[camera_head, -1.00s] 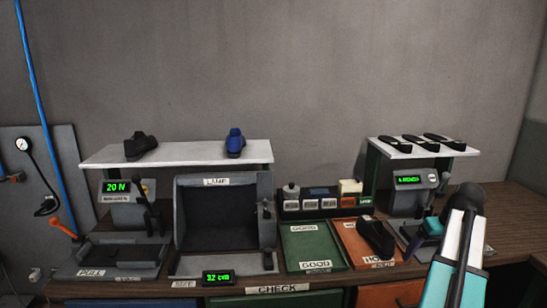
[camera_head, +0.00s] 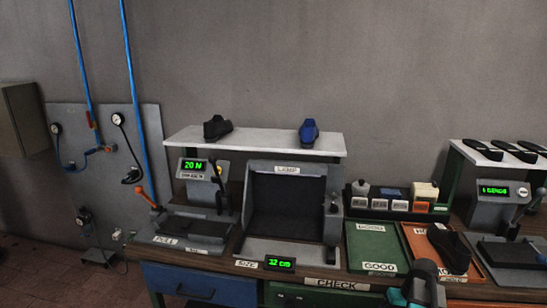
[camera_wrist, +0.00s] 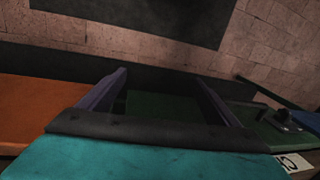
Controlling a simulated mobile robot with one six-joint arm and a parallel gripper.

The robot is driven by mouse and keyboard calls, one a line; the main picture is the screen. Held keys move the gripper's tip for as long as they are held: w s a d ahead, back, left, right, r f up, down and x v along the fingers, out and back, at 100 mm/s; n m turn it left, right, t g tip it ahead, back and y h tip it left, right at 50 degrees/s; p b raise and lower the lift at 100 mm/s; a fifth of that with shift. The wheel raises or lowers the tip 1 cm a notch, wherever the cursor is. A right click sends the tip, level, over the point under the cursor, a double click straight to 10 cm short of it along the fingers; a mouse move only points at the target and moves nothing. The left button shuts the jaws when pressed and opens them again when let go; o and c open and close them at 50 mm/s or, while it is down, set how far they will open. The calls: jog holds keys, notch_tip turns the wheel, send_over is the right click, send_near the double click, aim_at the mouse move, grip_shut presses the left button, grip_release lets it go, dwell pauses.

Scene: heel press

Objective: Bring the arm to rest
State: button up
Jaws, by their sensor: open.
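My arm shows only as a teal and dark link (camera_head: 422,288) at the bottom edge of the head view, low in front of the bench. My gripper (camera_wrist: 161,76) shows in the wrist view with its two fingers spread apart and nothing between them. Its fingertips are outside the head view. Beyond the fingers lie dark green and dark grey surfaces, with an orange panel (camera_wrist: 38,100) to the left.
The bench carries a pull station (camera_head: 197,205), a lamp box (camera_head: 287,210), a green GOOD tray (camera_head: 372,247) and an orange tray (camera_head: 420,240) holding a black shoe (camera_head: 449,250). A press (camera_head: 500,210) stands at right. A shelf (camera_head: 255,143) holds two shoes.

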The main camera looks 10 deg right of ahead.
jog(key=s+a+f+g, duration=0.2)
jog(key=a+f, duration=0.8)
jog(key=a, duration=0.1)
jog(key=s+a+f+n+g+h+b, duration=0.1)
jog(key=s+a+f+n+g+h, duration=0.2)
jog(key=s+a+f, duration=1.6)
notch_tip(320, 180, down, 7)
jog(key=s+a+y+b, duration=0.1)
jog(key=b, duration=0.8)
jog(key=shift+s+f+g, duration=0.2)
jog(key=shift+s+g, duration=0.1)
jog(key=shift+s, duration=0.05)
